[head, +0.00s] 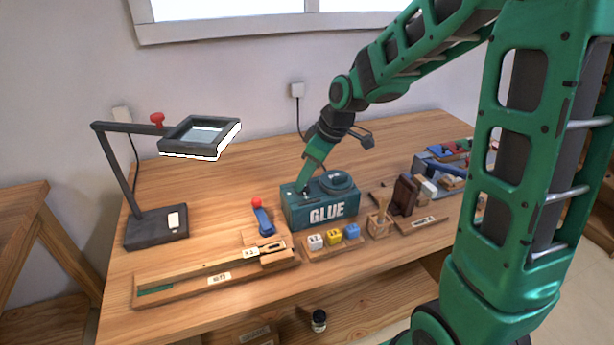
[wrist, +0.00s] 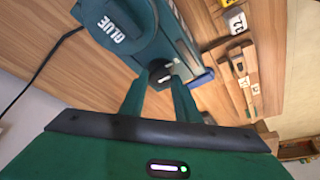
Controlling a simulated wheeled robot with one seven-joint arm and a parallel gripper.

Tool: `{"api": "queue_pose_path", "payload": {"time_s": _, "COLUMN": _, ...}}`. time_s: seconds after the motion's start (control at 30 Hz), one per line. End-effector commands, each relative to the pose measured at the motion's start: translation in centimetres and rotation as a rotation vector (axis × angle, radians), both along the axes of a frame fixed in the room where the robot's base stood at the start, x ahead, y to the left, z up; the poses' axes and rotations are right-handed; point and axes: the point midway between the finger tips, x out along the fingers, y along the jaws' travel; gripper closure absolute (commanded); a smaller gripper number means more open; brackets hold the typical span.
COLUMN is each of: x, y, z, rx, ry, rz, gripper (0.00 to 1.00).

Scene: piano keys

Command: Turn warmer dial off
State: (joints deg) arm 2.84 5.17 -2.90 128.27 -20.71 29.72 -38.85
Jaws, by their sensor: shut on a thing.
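The glue warmer (head: 322,205) is a dark teal box marked GLUE, standing on the wooden table, with a round dark lid on its top right. It fills the upper middle of the wrist view (wrist: 187,40). The dial (wrist: 163,78) is on the left part of the warmer's top, with a white mark showing between my fingers. My gripper (head: 301,188) reaches down onto it from above. In the wrist view my gripper (wrist: 158,88) has one finger on each side of the dial and is shut on it. The finger tips partly hide the dial.
A magnifier lamp (head: 155,228) stands at the left. A wooden slide gauge (head: 215,277) lies along the front edge. A rack of white, yellow and blue cubes (head: 333,239) sits before the warmer. A wooden stamp (head: 379,222) stands to its right. A cord runs to the wall socket (head: 297,90).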

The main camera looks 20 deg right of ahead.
Motion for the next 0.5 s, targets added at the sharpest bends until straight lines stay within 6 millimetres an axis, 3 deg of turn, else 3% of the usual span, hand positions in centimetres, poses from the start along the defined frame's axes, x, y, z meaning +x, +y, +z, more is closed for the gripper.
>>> {"api": "queue_pose_path", "payload": {"time_s": 0.23, "x": -0.22, "y": -0.38, "z": -0.25, "rx": -0.004, "ry": 0.009, "rz": -0.008, "gripper": 0.93}}
{"api": "queue_pose_path", "payload": {"time_s": 0.27, "x": -0.22, "y": -0.38, "z": -0.25, "rx": -0.004, "ry": 0.009, "rz": -0.008, "gripper": 0.64}}
{"api": "queue_pose_path", "payload": {"time_s": 0.3, "x": -0.2, "y": -0.36, "z": -0.24, "rx": -0.003, "ry": 0.008, "rz": -0.008, "gripper": 0.54}}
{"api": "queue_pose_path", "payload": {"time_s": 0.5, "x": -0.09, "y": -0.24, "z": -0.13, "rx": -0.003, "ry": 0.004, "rz": -0.006, "gripper": 0.52}}
